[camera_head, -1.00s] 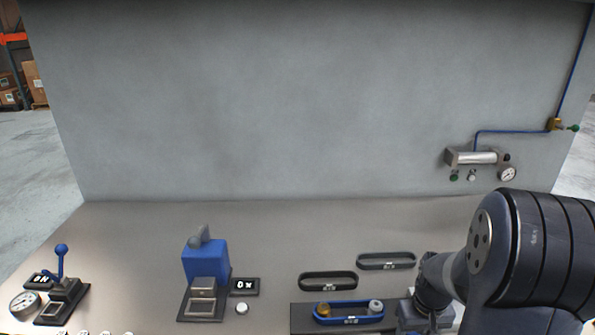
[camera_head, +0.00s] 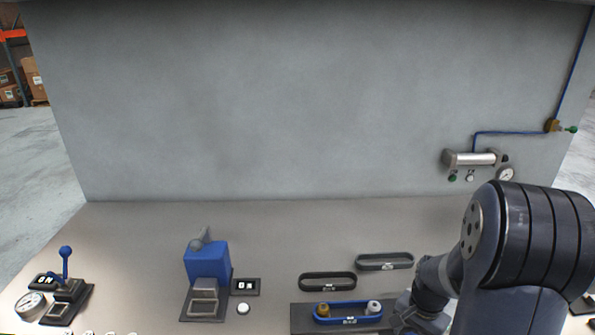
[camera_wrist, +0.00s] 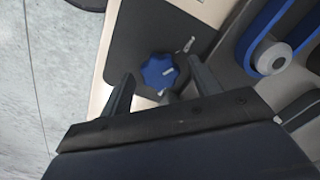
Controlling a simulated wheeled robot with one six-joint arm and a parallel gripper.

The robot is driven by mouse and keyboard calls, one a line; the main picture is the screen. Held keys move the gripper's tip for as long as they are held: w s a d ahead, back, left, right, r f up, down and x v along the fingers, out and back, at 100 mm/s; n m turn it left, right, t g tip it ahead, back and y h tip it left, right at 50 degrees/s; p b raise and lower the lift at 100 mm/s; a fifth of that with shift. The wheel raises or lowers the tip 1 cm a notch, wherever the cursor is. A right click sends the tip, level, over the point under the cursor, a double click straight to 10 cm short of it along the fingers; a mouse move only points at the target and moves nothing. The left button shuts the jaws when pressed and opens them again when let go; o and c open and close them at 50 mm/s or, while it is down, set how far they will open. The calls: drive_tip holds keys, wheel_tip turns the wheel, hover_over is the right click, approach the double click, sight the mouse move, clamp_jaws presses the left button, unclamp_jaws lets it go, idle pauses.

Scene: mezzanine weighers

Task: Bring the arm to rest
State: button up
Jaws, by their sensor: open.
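My gripper (camera_wrist: 158,80) shows in the wrist view with its two fingers apart and nothing held between them. A blue lobed knob (camera_wrist: 157,71) on a dark plate appears in the gap between the fingers; I cannot tell how far beyond the fingertips it is. In the head view my arm fills the lower right and bends down toward the bench; the gripper itself is hidden there.
A blue block station (camera_head: 207,262) and a blue lever (camera_head: 65,262) stand left. A wall unit (camera_head: 470,158) hangs right. The bench's back strip is clear.

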drive_tip(key=shift+m+p, duration=0.5)
drive_tip(key=shift+m, duration=1)
